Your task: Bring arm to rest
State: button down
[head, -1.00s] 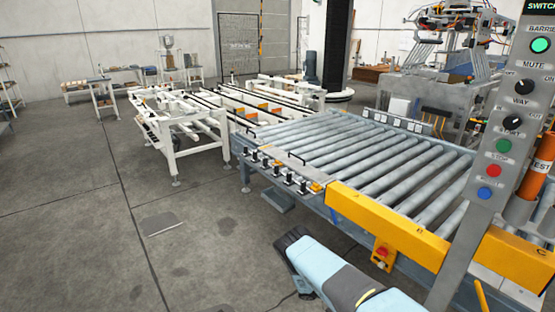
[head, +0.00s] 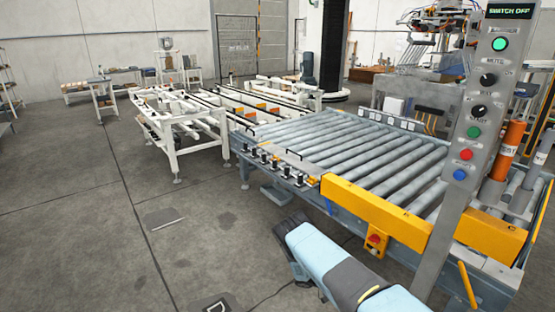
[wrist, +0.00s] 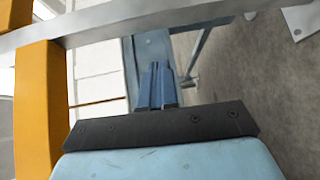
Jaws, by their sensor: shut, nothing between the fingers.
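My light-blue arm (head: 345,270) shows at the bottom of the head view, in front of the roller conveyor's near side. My gripper (wrist: 158,68) is in the wrist view, beyond a dark plate. Its two blue fingers are together, with nothing held between them. The fingers point toward a grey-blue beam and white framing. I cannot make out the gripper in the head view.
The roller conveyor (head: 370,160) with yellow guards (head: 375,215) fills the right. A control post (head: 470,150) with buttons stands at its near right. White conveyor frames (head: 180,125) stand behind. Floor (head: 80,200) at the left is mostly clear, with a small floor plate (head: 165,218).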

jog(key=w+a+r+m+g+y, duration=0.1)
jog(key=w+r+y, duration=0.2)
jog(key=r, duration=1)
jog(key=w+a+r+m+g+y, duration=0.1)
jog(key=w+a+r+y, duration=0.15)
jog(key=r, duration=0.95)
jog(key=s+a+r+t+y, duration=0.15)
jog(key=s+r+y, duration=0.35)
jog(key=r, duration=1.2)
jog(key=s+r+t+y, duration=0.25)
jog(key=s+r, duration=0.45)
jog(key=r, duration=1)
jog(key=s+a+r+n+t+y, duration=0.1)
jog(key=s+r, duration=0.3)
jog(key=s, duration=0.5)
jog(key=s+a+r+n+t+y, duration=0.1)
jog(key=s+r+t, duration=0.2)
jog(key=s, duration=0.7)
jog(key=s+a+r+n+t+y, duration=0.1)
jog(key=s+r+n+t, duration=0.1)
jog(key=s+r, duration=0.4)
jog(key=s, duration=0.3)
jog(key=shift+s+a+r+t+y, duration=0.2)
jog(key=shift+s+a+t+y, duration=0.05)
jog(key=shift+s+t+y, duration=0.15)
